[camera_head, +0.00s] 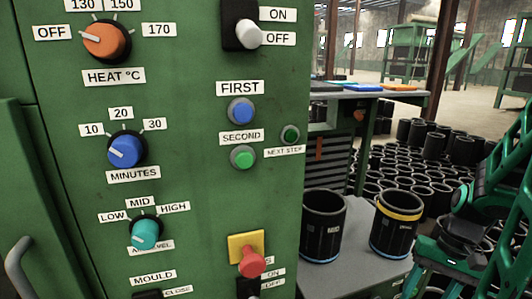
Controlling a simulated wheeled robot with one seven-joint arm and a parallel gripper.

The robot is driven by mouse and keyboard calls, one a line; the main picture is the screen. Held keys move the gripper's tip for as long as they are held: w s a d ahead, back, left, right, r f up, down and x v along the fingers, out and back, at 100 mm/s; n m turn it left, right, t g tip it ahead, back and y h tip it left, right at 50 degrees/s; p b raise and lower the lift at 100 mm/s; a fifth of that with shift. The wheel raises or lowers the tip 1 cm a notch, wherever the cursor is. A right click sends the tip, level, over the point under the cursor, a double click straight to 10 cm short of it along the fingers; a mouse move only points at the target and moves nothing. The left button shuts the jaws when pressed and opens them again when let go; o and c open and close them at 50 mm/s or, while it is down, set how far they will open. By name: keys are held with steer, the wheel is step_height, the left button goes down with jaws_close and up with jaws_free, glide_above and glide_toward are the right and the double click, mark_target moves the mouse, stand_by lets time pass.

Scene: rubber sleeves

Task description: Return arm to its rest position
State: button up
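My green and black arm (500,205) shows at the right edge, folded and partly cut off by the frame. Its lower part hangs beside the grey table with the black sleeves. I cannot make out the fingertips clearly, so whether my gripper is open or shut does not show. I see nothing held in the visible part of the arm.
A green control panel (190,190) with knobs, buttons and a red button (252,262) fills the left. Two black sleeves, one plain (323,228) and one yellow-banded (396,225), stand on a grey table (350,277). Many black sleeves (420,165) crowd the floor behind.

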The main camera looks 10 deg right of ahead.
steer(key=s+a+r+n+h, duration=0.1)
steer(key=s+a+r+h, duration=0.2)
steer(key=r, duration=0.5)
steer(key=shift+s+a+r+n+t, duration=0.2)
steer(key=shift+s+r+n+t, duration=0.1)
steer(key=shift+r+t, duration=0.1)
stand_by(0.5)
